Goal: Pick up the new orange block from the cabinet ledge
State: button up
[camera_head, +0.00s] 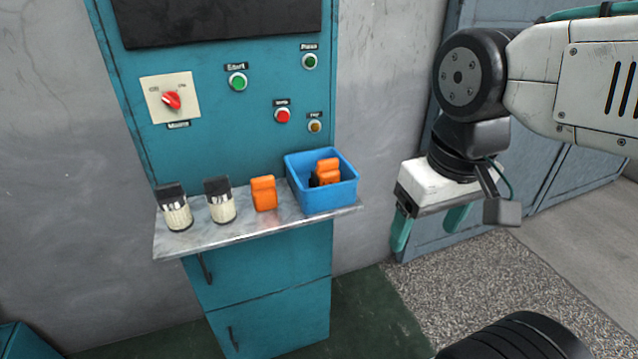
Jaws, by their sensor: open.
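Another orange piece (328,168) with a dark part lies inside the blue bin (330,198) at the right end of the ledge. Which of the two is the new one is not marked. My gripper (428,232) hangs to the right of the ledge, apart from it, with its teal fingers pointing down. It is open, and nothing shows between the fingers.
Open floor lies below my gripper. Blue-grey lockers (570,180) stand behind my arm.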

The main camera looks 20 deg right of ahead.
aim_at(263, 190)
jog(key=k, duration=0.5)
jog(key=u, duration=1.05)
jog(key=i, duration=0.9)
jog(key=z, duration=1.05)
